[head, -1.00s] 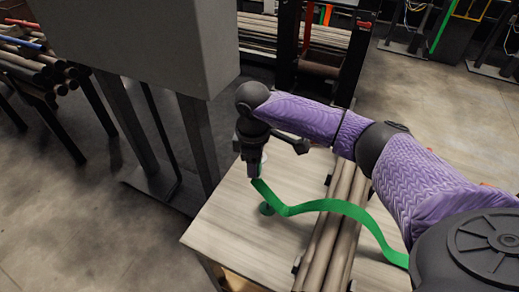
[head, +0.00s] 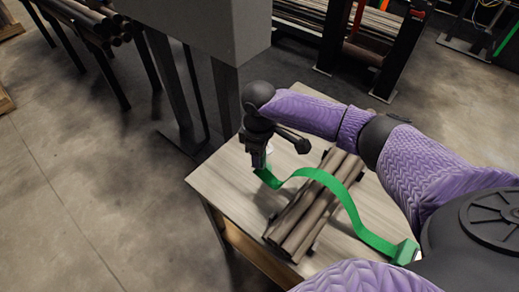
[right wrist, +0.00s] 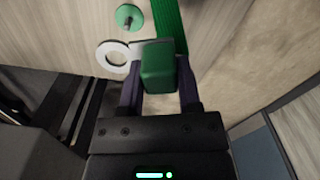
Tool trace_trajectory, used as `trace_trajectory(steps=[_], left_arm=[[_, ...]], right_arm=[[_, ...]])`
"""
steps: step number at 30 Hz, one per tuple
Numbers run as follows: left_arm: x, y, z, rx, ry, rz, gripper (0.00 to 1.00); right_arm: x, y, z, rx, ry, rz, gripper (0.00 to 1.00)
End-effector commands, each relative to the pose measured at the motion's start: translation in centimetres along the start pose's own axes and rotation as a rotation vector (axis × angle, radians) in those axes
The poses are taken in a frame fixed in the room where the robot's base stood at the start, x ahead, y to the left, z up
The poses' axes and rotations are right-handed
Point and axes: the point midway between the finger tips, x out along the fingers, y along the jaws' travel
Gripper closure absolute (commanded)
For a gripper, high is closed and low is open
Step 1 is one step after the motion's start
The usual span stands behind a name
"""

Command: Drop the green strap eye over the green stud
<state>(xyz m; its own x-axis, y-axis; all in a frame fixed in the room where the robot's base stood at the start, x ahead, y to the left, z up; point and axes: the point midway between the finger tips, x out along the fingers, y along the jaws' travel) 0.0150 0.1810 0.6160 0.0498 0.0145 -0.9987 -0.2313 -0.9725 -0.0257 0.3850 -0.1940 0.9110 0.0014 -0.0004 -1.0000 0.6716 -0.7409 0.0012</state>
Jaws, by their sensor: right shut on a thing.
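The green strap (head: 335,187) runs from my right gripper (head: 259,163) in an arch over the pipes to a green end piece (head: 404,252) at the table's right. In the right wrist view my right gripper (right wrist: 160,85) is shut on the strap's green end block (right wrist: 158,68). The strap eye (right wrist: 112,54), a pale flat ring, sticks out left of the block. The green stud (right wrist: 129,17), a round disc with a small pin, shows just above the eye in the picture. The eye appears beside the stud, not around it. The stud cannot be made out in the head view. My left gripper is out of view.
A bundle of brown pipes (head: 313,208) lies across the pale wooden table (head: 225,186), right of my right gripper. A grey box-like column (head: 205,28) stands behind the gripper on the left. The table's left front corner is clear.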

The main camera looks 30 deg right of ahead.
Motion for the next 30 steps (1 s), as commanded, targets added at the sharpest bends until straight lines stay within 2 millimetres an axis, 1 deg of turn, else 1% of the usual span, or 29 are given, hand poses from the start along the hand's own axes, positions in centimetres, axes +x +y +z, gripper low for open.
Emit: trace_trajectory(steps=[1, 3, 30], left_arm=[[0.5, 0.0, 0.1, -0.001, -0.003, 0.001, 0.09], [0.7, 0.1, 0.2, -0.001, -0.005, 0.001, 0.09], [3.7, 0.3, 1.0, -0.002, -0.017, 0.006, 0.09]], right_arm=[[0.7, 0.0, 0.0, 0.0, -0.002, -0.002, 1.0], [1.2, 0.0, 0.0, 0.0, -0.002, -0.002, 1.0], [7.4, -0.1, 0.0, 0.0, -0.002, -0.002, 1.0]])
